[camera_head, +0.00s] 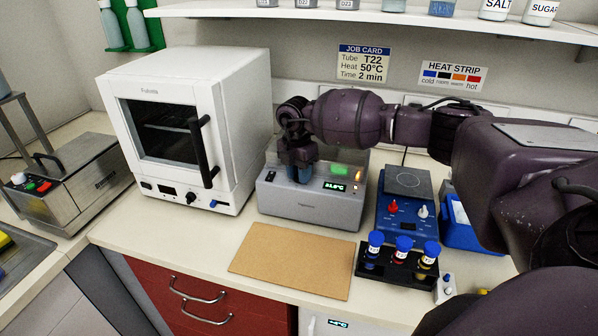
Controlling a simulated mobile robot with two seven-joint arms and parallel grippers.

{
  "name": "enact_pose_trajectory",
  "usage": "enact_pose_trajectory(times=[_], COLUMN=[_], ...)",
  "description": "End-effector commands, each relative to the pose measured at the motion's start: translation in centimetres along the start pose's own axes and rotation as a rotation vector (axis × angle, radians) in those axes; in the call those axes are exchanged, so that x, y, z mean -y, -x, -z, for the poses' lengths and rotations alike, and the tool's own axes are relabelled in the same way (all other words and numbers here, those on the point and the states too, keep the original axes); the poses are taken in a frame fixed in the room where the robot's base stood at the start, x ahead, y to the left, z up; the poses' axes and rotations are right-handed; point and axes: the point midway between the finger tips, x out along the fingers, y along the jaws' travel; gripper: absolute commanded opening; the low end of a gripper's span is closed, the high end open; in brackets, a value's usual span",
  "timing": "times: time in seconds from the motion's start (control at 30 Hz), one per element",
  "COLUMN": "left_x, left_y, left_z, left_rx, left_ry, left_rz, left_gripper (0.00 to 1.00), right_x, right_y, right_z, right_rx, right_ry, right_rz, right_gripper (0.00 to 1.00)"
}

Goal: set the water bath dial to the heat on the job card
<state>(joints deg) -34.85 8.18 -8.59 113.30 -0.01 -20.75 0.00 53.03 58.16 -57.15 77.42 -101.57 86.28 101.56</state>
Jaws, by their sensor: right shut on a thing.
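The job card (363,63) on the back wall reads tube T22, heat 50°C, time 2 min. The water bath (306,204) is the grey box in the middle of the bench. Its small lit display (335,187) shows green digits too small to read surely. My right gripper (298,176) points down at the left part of the bath's sloping face, shut on the dial, which the fingers hide. My left gripper is not in view.
A white oven (188,125) stands close to the left of the bath. A blue hotplate stirrer (405,215) and a black rack (383,268) with capped tubes stand to the right. A brown mat (291,262) lies bare in front.

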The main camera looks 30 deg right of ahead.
Motion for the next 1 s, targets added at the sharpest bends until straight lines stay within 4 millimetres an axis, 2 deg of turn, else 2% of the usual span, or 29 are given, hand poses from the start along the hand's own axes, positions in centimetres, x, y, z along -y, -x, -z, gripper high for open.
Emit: enact_pose_trajectory(times=[0.37, 0.4, 0.47, 0.77, 0.87, 1.0], left_x=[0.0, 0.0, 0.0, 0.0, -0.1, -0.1], left_y=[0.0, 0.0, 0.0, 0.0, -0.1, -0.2], left_z=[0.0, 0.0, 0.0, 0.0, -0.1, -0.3], left_rx=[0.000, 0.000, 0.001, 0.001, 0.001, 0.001], left_ry=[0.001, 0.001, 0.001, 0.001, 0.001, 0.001], left_rz=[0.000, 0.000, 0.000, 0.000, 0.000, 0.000], left_gripper=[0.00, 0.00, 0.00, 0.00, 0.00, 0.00], right_x=[-0.1, -0.1, -0.1, -0.1, -0.1, -0.1], right_y=[0.2, 0.2, 0.2, 0.2, 0.9, 2.9], right_z=[-0.1, -0.1, -0.1, -0.1, -0.1, -0.1], right_rx=[0.001, 0.001, 0.001, 0.001, 0.001, 0.002], right_ry=[-0.006, -0.006, -0.005, -0.004, -0.004, -0.004], right_rz=[-0.005, -0.005, -0.005, -0.002, -0.003, -0.006], right_gripper=[0.07, 0.32, 0.39, 0.39, 0.39, 0.39])
